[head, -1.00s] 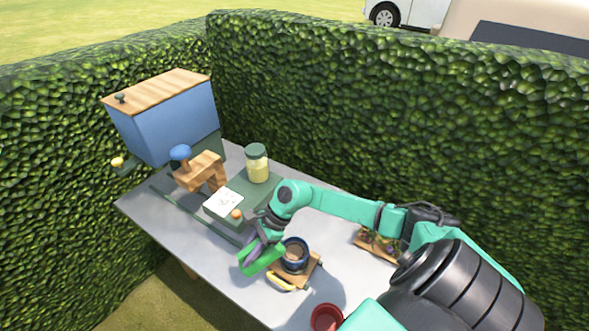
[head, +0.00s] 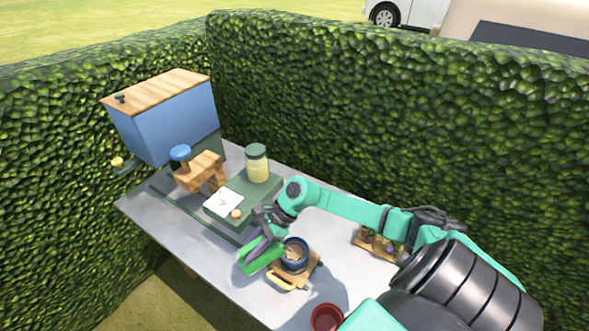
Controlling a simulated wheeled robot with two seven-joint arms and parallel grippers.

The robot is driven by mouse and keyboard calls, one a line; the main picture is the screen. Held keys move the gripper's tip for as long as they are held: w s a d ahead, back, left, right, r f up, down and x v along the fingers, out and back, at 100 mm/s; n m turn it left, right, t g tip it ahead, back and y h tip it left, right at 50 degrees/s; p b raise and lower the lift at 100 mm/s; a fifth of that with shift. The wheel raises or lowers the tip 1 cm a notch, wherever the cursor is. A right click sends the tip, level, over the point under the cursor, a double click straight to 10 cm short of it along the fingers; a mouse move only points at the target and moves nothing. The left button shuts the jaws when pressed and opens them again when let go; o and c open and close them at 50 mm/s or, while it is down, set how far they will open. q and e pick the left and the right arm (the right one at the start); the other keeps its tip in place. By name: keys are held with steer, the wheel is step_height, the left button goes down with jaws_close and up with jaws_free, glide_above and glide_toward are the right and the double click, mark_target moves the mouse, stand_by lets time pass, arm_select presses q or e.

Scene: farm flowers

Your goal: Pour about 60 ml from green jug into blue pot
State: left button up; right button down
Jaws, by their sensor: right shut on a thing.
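The green jug (head: 262,259) is held by my right gripper (head: 262,232), which is shut on it. The jug is left of the blue pot, close to its rim, and looks tilted; whether anything flows from it cannot be told. The blue pot (head: 304,262) stands on a small wooden board (head: 312,272) and holds brown soil-like material. The gripper's fingers partly hide the jug's upper side. My left gripper is not in view.
A red pot (head: 326,317) stands at the near table edge. A wooden tray of plants (head: 377,246) is right. A lidded jar (head: 257,164), white card (head: 223,202), wooden stand (head: 200,171) and blue box (head: 168,122) are behind. Hedges (head: 400,120) border the table (head: 160,212).

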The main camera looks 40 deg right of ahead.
steer(key=shift+d+r+y, duration=0.25)
steer(key=shift+r+y, duration=0.1)
steer(key=shift+y, duration=0.05)
stand_by(0.7)
steer(key=shift+d, duration=0.15)
steer(key=shift+s, duration=0.1)
steer(key=shift+d+r+y+b, duration=0.15)
steer(key=shift+d+y+b, duration=0.2)
steer(key=shift+b, duration=0.1)
steer(key=shift+s+d+r, duration=0.1)
steer(key=shift+d, duration=0.1)
steer(key=shift+s+d+r+t+y+b, duration=0.1)
steer(key=shift+d+r+t+y+b, duration=0.25)
steer(key=shift+b, duration=0.4)
